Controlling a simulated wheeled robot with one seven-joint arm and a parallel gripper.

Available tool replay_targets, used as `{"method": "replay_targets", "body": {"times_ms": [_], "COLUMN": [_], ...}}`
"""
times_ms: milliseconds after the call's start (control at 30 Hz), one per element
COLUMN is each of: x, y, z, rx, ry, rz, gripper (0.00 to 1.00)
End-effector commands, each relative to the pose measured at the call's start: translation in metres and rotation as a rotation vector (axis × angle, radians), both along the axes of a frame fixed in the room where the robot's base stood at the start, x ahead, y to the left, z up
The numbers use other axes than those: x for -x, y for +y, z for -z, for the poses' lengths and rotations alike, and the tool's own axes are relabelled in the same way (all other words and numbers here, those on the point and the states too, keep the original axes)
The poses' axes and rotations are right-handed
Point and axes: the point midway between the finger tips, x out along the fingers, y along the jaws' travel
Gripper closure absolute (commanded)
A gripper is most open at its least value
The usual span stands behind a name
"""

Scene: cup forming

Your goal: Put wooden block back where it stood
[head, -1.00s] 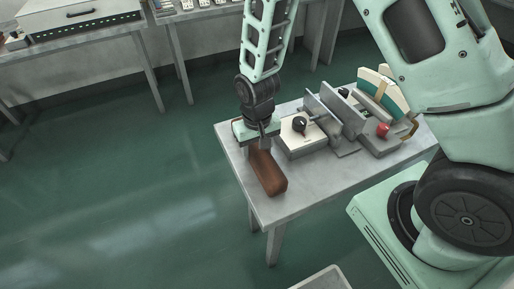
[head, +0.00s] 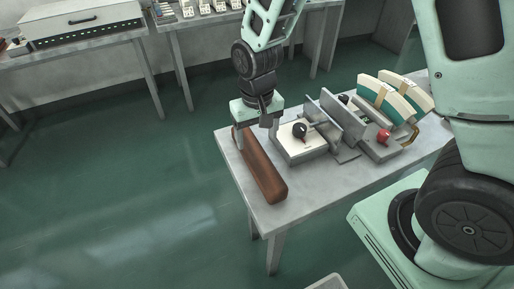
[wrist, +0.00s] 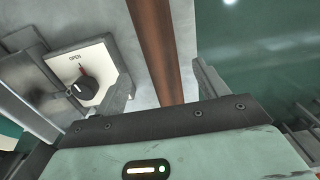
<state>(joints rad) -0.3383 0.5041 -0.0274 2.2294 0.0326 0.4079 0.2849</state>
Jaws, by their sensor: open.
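The wooden block (head: 262,168) is a long reddish-brown bar lying flat along the left edge of the grey table (head: 290,213). It also shows in the wrist view (wrist: 157,45), running away from between the fingers. My gripper (head: 257,120) is open above the far end of the block. In the wrist view the two fingers (wrist: 160,85) stand apart on either side of the block, with a gap to it on each side. The gripper's body hides the near part of the block there.
Right of the block stands a machine with a white dial panel (head: 297,140), a grey vise-like part (head: 333,125) and a red knob (head: 383,136). Curved cream and green pieces (head: 393,97) stand at the back right. Open green floor lies left of the table.

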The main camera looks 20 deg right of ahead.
Motion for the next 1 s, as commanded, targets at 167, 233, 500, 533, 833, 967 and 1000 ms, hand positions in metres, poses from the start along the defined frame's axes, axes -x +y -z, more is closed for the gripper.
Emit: {"method": "replay_targets", "body": {"times_ms": [167,233,500,533,833,967,1000], "x": [0.000,0.000,0.050,0.063,0.180,0.197,0.199], "y": [0.000,0.000,0.036,0.042,0.065,0.063,0.063], "z": [-0.028,-0.034,-0.074,-0.082,-0.122,-0.124,-0.124], "rx": [-0.001,-0.001,-0.051,-0.059,-0.061,-0.050,-0.049], "ry": [-0.002,-0.002,0.000,-0.001,-0.015,-0.018,-0.018], "rz": [0.000,0.000,-0.171,-0.217,-0.606,-0.666,-0.673], "gripper": [0.28,0.28,0.28,0.28,0.28,0.28,0.28]}}
